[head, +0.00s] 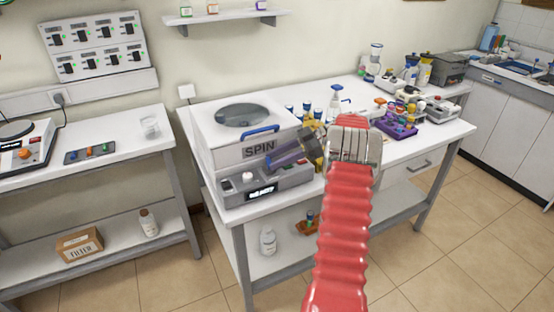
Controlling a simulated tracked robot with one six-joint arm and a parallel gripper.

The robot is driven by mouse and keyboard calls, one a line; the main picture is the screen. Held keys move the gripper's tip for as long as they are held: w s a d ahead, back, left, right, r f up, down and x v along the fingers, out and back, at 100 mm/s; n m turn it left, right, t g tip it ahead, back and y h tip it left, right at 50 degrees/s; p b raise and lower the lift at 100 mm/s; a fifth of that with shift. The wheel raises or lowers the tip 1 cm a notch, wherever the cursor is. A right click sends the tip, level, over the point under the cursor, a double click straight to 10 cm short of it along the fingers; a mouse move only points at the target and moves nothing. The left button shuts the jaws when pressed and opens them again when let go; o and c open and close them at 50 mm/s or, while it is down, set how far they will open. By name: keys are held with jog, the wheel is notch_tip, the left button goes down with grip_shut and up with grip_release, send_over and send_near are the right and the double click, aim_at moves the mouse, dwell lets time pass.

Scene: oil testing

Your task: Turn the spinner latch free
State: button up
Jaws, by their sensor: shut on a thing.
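The spinner (215,150) is a white box on the bench, with a round dark window in its top lid, a blue handle (262,129) and a SPIN label on the front. My gripper (270,162) reaches in from the right, at the spinner's front right, just below the label. Its dark fingers are shut against the front. The latch lies at the fingertips and is mostly hidden by them, so its turn angle cannot be told. The lid looks closed. A knob (247,178) and a lit display (262,191) are on the lower front panel.
Several bottles (337,102) and a purple rack (398,124) stand on the bench to the right, behind my arm. The bench strip before the spinner is clear.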

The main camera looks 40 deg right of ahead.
aim_at(270, 162)
jog(key=o, duration=1)
jog(key=shift+o, duration=0.2)
jog(key=shift+s+m+t+h, duration=0.15)
jog(key=shift+m+t+h, duration=0.25)
jog(key=shift+m+t, duration=0.25)
jog(key=shift+s+a+m+t+h, duration=0.15)
jog(key=shift+a+m+t+h, duration=0.05)
jog(key=shift+m+t+h, duration=0.65)
jog(key=shift+s+a+m+t+h, duration=0.1)
jog(key=shift+a+m+t+h, duration=0.1)
jog(key=shift+m+t+h, duration=0.4)
jog(key=shift+s+a+m+t+h, duration=0.1)
jog(key=shift+a+m+t+h, duration=0.15)
jog(key=shift+m+h, duration=0.6)
jog(key=shift+s+a+m+t+h, duration=0.15)
jog(key=shift+m+t+h, duration=0.4)
jog(key=shift+m, duration=0.3)
jog(key=shift+a+m+t+h, duration=0.15)
jog(key=shift+a+m+h, duration=0.1)
jog(key=shift+m+h, duration=0.8)
jog(key=shift+a+m+t+h, duration=0.15)
jog(key=shift+a+m+h, duration=0.1)
jog(key=shift+m+h, duration=0.8)
jog(key=shift+a+m+h, duration=0.2)
jog(key=shift+m+h, duration=0.4)
jog(key=shift+h, duration=0.35)
jog(key=shift+a+m+h, duration=0.25)
jog(key=shift+m+h, duration=0.75)
jog(key=shift+h, duration=0.3)
